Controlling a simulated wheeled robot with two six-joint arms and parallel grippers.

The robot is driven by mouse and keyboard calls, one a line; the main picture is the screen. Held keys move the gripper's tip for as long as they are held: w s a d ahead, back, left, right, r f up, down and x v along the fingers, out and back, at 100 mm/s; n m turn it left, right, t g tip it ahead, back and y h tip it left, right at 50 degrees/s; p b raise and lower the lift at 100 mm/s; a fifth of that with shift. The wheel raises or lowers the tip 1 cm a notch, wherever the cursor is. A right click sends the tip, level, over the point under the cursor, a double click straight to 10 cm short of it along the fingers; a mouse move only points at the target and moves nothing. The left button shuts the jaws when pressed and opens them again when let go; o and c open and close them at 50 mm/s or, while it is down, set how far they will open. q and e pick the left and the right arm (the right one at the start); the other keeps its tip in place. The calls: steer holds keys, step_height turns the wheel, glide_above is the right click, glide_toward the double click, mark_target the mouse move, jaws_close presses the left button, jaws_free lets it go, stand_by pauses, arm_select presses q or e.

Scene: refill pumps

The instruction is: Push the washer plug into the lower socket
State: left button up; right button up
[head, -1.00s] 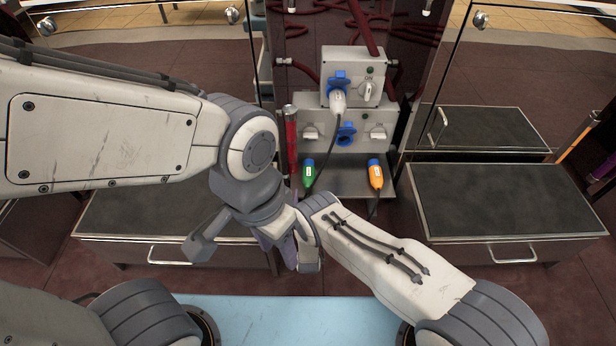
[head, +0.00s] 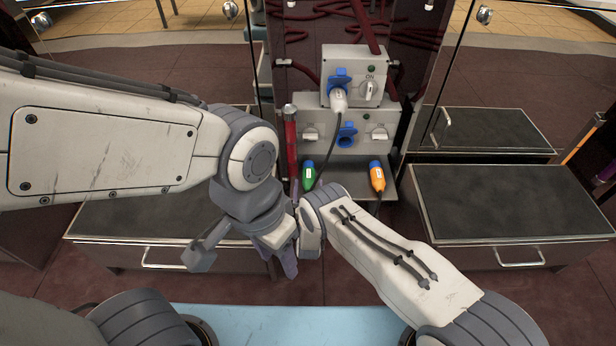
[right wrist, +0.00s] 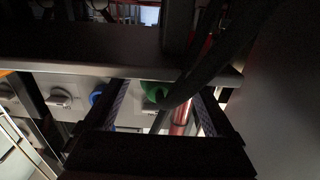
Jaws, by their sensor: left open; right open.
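The lower socket (head: 347,134) is blue and empty on the grey panel; it also shows partly in the right wrist view (right wrist: 97,96). A white plug (head: 339,100) sits in the upper blue socket. A green plug (head: 309,174) and an orange plug (head: 377,176) stand on the shelf below; no readable label tells which is the washer plug. My right gripper (right wrist: 158,115) is open near the green plug, which shows beyond its fingers, partly covered by a dark cable. Touching cannot be told. My left gripper (head: 284,262) is open, lower down, away from the plugs.
The metal shelf (head: 350,187) carries the plugs. A red cylinder (head: 291,140) stands left of the panel. Dark-topped cabinets flank it, one at the right (head: 515,200). My two arms are close together in front of the shelf.

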stand_by(0.8)
jaws_close()
steer(key=shift+s, duration=0.15)
steer(key=shift+s+p, duration=0.65)
steer(key=shift+s, duration=0.35)
steer(key=shift+s+p, duration=0.95)
steer(key=shift+s, duration=0.95)
steer(key=shift+r, duration=0.1)
steer(key=shift+r+p, duration=1.35)
steer(key=shift+r, duration=0.05)
